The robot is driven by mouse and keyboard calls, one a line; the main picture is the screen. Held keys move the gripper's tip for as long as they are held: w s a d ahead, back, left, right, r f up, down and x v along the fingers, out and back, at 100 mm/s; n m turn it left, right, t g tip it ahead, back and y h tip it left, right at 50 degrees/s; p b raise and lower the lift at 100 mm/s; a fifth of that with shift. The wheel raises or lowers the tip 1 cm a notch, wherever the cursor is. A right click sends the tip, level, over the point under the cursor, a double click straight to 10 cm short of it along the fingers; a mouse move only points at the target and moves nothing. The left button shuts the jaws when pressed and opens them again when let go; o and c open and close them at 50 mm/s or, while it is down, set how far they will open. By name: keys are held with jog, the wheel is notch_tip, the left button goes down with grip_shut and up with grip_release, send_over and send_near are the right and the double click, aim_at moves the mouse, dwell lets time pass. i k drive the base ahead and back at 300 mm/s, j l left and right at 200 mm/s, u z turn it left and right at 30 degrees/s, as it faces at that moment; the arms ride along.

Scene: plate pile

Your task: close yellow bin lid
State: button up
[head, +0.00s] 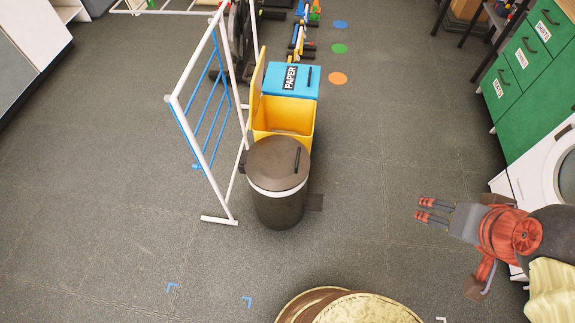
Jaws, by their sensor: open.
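The yellow bin (281,117) stands in the upper middle of the head view, between a blue-lidded bin and a dark bin. Its lid (258,75) is open, raised upright at the left side, seen nearly edge-on. The opening faces up, and the lower part is hidden behind the dark bin. My gripper (426,209) is at the right, well apart from the bins, with its fingers pointing left. It is open and nothing shows between its fingers.
The dark bin (278,192) with a shut lid stands in front of the yellow one. The blue PAPER bin (291,80) stands behind. A white drying rack (183,101) stands close on the left. Green drawers (524,74) and a white washer (562,163) line the right. Floor between is clear.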

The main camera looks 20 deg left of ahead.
aim_at(251, 88)
jog(key=k+j+u, duration=0.15)
jog(key=j, duration=0.6)
jog(key=k+j+u, duration=0.15)
jog(key=j, duration=0.6)
jog(key=j+u, duration=0.15)
jog(key=j, duration=0.6)
